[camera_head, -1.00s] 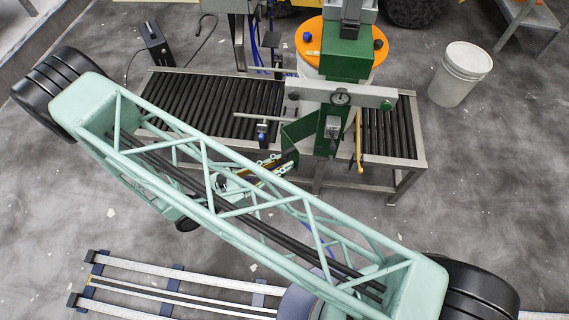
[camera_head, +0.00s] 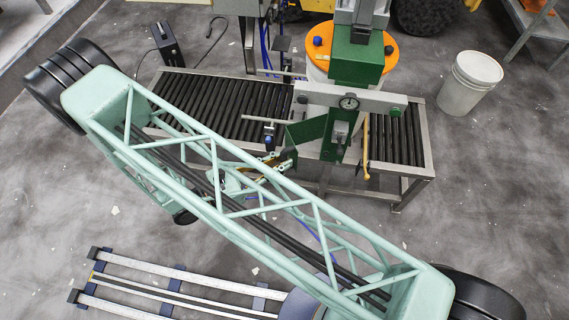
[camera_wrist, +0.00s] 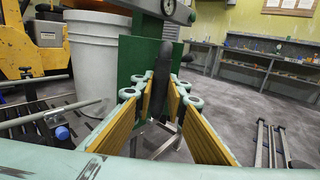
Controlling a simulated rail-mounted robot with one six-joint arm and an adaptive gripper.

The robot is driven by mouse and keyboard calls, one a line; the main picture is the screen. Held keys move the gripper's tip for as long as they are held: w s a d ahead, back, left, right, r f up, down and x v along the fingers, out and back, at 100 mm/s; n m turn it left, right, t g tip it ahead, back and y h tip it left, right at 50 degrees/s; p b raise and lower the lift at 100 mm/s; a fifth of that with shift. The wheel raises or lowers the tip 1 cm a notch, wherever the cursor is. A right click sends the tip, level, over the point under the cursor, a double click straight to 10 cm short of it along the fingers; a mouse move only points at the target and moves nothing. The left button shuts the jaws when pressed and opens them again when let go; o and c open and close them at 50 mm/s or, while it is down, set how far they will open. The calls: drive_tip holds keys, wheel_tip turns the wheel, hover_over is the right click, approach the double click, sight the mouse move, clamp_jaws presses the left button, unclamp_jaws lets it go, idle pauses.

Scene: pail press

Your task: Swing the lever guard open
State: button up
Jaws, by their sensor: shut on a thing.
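The lever guard (camera_head: 306,131) is a green plate on the front of the green press (camera_head: 355,68). It stands out at an angle to the left of the press's lever housing (camera_head: 340,135). My gripper (camera_head: 284,160) is at the guard's outer lower edge, partly hidden behind my arm's lattice link. In the wrist view the two yellow-padded fingers (camera_wrist: 162,92) close on a dark upright part in front of green plates (camera_wrist: 134,62); I cannot tell exactly which part of the guard lies between them. A yellow-handled lever (camera_head: 366,150) hangs to the right of the housing.
A roller conveyor (camera_head: 215,105) runs under the press. A white pail (camera_head: 470,83) stands on the floor at the right.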

drive_tip(key=shift+w+a+b, duration=0.4)
drive_tip(key=shift+w+a, duration=0.8)
drive_tip(key=shift+w, duration=0.05)
drive_tip(key=o, duration=0.9)
drive_tip(key=shift+s+a, duration=0.1)
drive_tip(key=shift+a, duration=0.05)
drive_tip(key=shift+v, duration=5.9)
